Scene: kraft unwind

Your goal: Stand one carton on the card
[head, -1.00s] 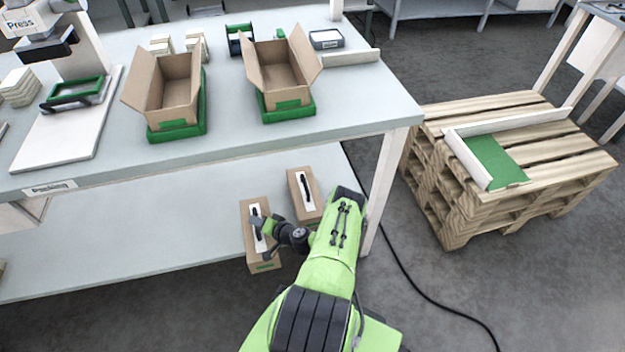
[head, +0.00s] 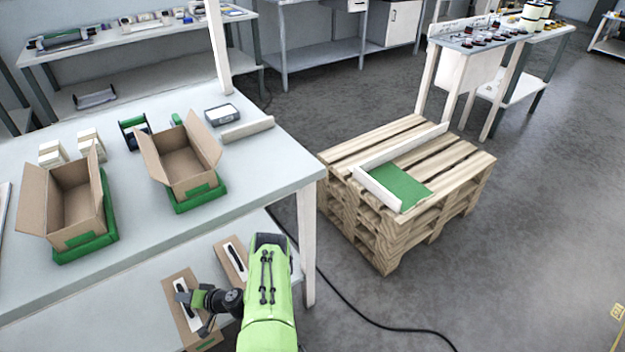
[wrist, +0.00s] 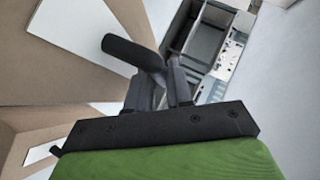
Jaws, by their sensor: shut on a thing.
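The green card (head: 405,186) lies on the wooden pallet stack at right, with white strips along two of its sides. Two closed brown cartons with white tops and black handles show at the lower shelf: a nearer carton (head: 207,341) and a farther carton (head: 221,263). My gripper (head: 187,297) is at the nearer carton's top, shut on its black handle. In the wrist view the handle (wrist: 133,52) sits at my fingers, above the carton's white patch (wrist: 85,38). I cannot tell whether this carton touches the shelf.
The pallet stack (head: 385,235) stands right of the packing table (head: 215,215), across a floor gap. A table leg (head: 307,250) stands between my gripper and the pallets. Two open boxes in green trays sit on the table. A black cable (head: 350,312) lies on the floor.

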